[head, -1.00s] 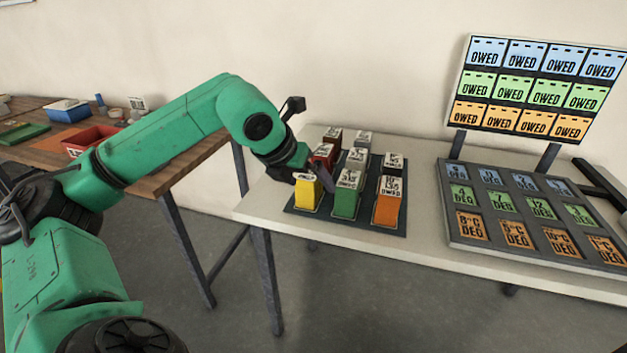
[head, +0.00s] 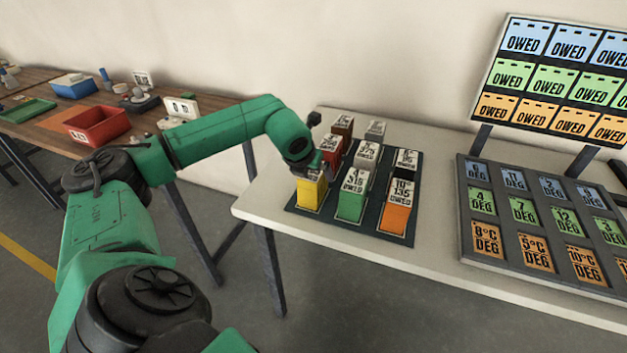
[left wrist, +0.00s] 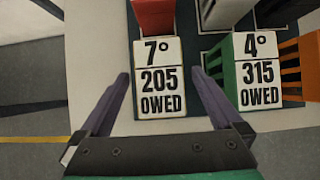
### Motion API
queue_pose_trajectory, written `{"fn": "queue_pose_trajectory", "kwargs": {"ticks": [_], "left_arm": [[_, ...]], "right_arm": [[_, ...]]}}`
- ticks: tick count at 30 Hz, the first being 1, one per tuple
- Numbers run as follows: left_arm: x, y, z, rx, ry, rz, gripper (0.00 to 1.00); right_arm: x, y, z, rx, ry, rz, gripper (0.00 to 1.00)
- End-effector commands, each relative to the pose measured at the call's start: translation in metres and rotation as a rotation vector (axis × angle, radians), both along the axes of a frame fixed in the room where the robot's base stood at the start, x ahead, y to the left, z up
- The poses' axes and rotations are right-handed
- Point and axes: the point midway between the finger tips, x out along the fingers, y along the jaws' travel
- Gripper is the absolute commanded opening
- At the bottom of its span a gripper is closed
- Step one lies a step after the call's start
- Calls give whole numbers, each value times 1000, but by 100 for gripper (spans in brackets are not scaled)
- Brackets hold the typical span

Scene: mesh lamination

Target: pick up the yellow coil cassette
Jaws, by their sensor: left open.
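The yellow coil cassette (head: 311,194) stands upright at the front left corner of the dark mat in the head view. My left gripper (head: 312,172) is over its top and partly hides it. Gaps show on both sides of the label, and the yellow body is not visible there. My right gripper is not in view.
A green cassette (head: 351,205) stands to the right of the yellow one, and a red cassette (head: 331,152) behind it. An orange cassette (head: 396,218) is farther right. The mat (head: 330,219) lies on a pale table (head: 450,262). A sign board (head: 560,75) stands at the right.

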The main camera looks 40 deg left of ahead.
Motion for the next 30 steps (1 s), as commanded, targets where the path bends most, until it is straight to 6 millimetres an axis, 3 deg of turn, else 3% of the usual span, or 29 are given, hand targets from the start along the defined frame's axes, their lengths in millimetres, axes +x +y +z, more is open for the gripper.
{"fn": "queue_pose_trajectory", "kwargs": {"ticks": [4, 9, 17, 30], "left_arm": [[9, 3, -12, -2, -3, 1, 100], [9, 3, -13, -1, -2, 0, 100], [8, 3, -13, -1, -2, 0, 1], [9, 4, -5, 0, -7, 1, 0]], "right_arm": [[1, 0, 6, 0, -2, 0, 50], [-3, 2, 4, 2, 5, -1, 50], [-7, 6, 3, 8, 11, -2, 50], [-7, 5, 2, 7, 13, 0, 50]]}}
